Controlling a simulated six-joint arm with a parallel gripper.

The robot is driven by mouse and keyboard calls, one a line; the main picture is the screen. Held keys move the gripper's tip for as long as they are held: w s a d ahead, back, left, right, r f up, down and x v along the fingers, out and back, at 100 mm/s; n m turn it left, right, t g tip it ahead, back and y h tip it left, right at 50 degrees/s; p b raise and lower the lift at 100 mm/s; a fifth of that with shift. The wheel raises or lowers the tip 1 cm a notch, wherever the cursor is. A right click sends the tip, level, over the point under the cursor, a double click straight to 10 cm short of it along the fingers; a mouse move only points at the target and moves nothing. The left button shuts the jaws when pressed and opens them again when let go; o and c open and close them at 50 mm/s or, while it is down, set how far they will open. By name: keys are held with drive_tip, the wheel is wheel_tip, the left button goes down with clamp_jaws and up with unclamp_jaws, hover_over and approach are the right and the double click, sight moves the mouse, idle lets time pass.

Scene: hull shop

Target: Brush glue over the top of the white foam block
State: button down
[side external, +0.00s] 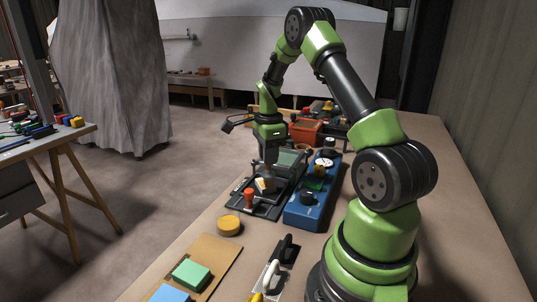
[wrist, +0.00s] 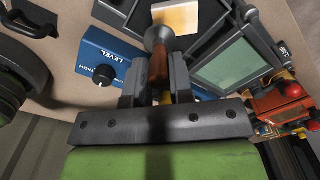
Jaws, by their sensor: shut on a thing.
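A pale, cream-white block (wrist: 176,20) shows at the top of the wrist view. In the side view it looks like the small pale block (side external: 265,185) on a dark tray (side external: 266,210), below my gripper (side external: 270,160). My gripper, also in the wrist view (wrist: 158,92), is shut on a brush (wrist: 158,66) with a brown handle and a grey, flared end. The flared end points at the block and overlaps its near edge in the wrist view. Whether the brush touches the block I cannot tell. No glue can be made out.
A blue box with a dial (side external: 305,208) stands right of the tray. A red-topped object (side external: 249,196) is at the tray's front. A yellow disc (side external: 229,224), a green block (side external: 190,272) and trowels (side external: 271,272) lie nearer. An orange box (side external: 305,130) stands behind.

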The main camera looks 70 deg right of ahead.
drive_tip(key=shift+f, duration=0.25)
idle(0.3)
drive_tip(key=shift+w+d, duration=1.55)
drive_tip(key=shift+s, duration=0.1)
drive_tip(key=shift+s+a, duration=0.95)
drive_tip(key=shift+a, duration=0.1)
drive_tip(key=shift+s+a, duration=0.45)
drive_tip(key=shift+w+d, duration=0.5)
